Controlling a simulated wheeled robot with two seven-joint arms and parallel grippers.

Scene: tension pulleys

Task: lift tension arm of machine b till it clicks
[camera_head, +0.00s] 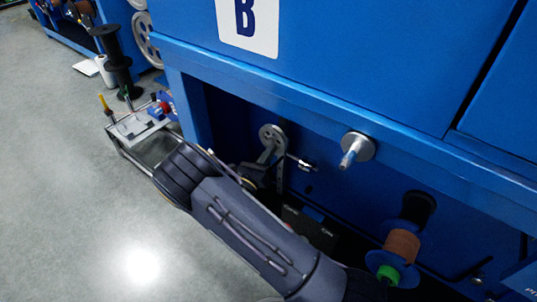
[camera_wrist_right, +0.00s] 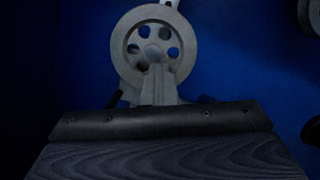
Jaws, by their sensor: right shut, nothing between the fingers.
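Machine B is the large blue cabinet marked with a white plate bearing a B (camera_head: 248,22). In its recess, the tension arm (camera_head: 267,154) carries a grey pulley wheel (camera_head: 271,134) at its upper end. My right gripper (camera_head: 256,174) is at the arm's lower part, shut and empty, partly hidden by my own wrist. In the right wrist view, the holed pulley wheel (camera_wrist_right: 131,47) lies straight ahead, above the dark gripper body. A pale tapering part overlaps the wheel's lower half; contact with the tension arm cannot be told. My left gripper is not in view.
A shiny roller (camera_head: 355,148) sticks out to the right of the tension arm. A copper-coloured spool (camera_head: 402,246) sits lower right. The cabinet's ledge (camera_head: 300,97) overhangs the recess. A small metal-framed stand (camera_head: 135,128) is at left; grey floor is clear in front.

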